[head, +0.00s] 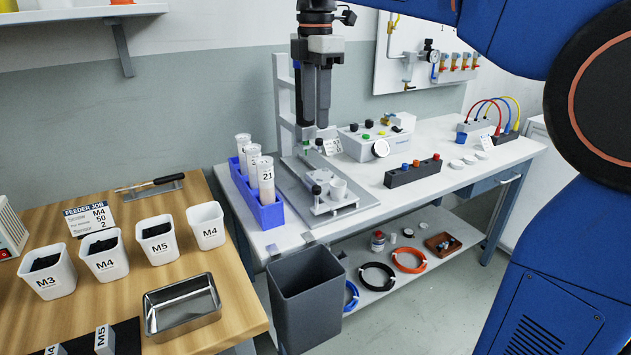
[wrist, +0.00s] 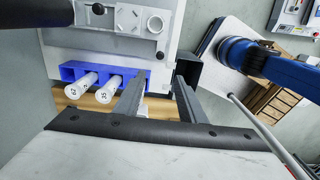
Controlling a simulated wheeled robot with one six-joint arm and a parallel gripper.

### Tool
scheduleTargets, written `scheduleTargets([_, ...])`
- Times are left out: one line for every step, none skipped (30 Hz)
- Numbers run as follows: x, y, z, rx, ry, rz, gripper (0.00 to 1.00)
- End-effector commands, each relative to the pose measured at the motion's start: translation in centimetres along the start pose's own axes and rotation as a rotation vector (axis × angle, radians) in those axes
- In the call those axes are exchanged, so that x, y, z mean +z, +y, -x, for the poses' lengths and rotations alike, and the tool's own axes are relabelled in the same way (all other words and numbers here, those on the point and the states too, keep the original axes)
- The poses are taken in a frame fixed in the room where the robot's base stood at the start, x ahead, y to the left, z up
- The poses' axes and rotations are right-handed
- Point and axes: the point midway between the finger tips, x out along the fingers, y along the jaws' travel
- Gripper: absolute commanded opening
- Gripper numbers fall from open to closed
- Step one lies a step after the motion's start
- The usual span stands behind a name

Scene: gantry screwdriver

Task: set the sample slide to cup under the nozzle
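The sample slide (head: 334,206) is a small light plate at the front end of a grey base plate. It carries a white cup (head: 339,188) and a black-topped knob (head: 316,190). In the wrist view the cup (wrist: 155,23) shows from above near the top edge. My gripper (head: 315,98) hangs down in front of the gantry post (head: 284,100), above and behind the slide. In the wrist view its two fingers (wrist: 160,88) are apart with nothing between them. The gripper touches neither cup nor knob. The nozzle cannot be made out; my gripper covers part of the gantry.
A blue rack (head: 266,214) with several numbered tubes stands left of the base plate. A control box (head: 360,144) and a dark button block (head: 411,174) stand to the right. A grey bin (head: 306,290) is below the bench's front edge. The bench front right of the slide is clear.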

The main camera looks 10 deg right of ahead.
Motion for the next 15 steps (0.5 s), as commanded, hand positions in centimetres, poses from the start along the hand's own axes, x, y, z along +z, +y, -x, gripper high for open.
scheduleTargets([0.0, 0.1, -0.2, -0.002, 0.000, 0.003, 0.37])
scheduleTargets([0.0, 0.1, -0.4, -0.002, 0.000, 0.004, 0.37])
scheduleTargets([0.0, 0.0, -0.7, -0.002, 0.000, 0.004, 0.37])
scheduleTargets([0.0, 0.0, -1.1, -0.002, 0.000, 0.003, 0.37])
scheduleTargets([0.0, 0.0, -1.4, -0.003, 0.000, 0.003, 0.37])
scheduleTargets([0.0, 0.0, -2.0, -0.002, 0.000, 0.003, 0.37])
scheduleTargets([0.0, 0.0, -2.5, -0.002, 0.000, 0.002, 0.37])
scheduleTargets([0.0, -0.1, -2.9, -0.003, 0.000, 0.002, 0.37])
scheduleTargets([0.0, -0.1, -3.6, -0.003, 0.000, 0.002, 0.37])
scheduleTargets([0.0, -0.1, -4.2, -0.003, 0.000, 0.002, 0.37])
scheduleTargets([0.0, -0.1, -4.7, -0.003, 0.000, 0.002, 0.37])
scheduleTargets([0.0, -0.1, -5.5, -0.003, 0.000, 0.001, 0.37])
scheduleTargets([0.0, -0.1, -6.0, -0.003, 0.000, 0.001, 0.37])
scheduleTargets([0.0, -0.1, -6.5, -0.003, 0.000, 0.001, 0.37])
scheduleTargets([0.0, 0.0, -7.2, -0.002, 0.000, 0.001, 0.37])
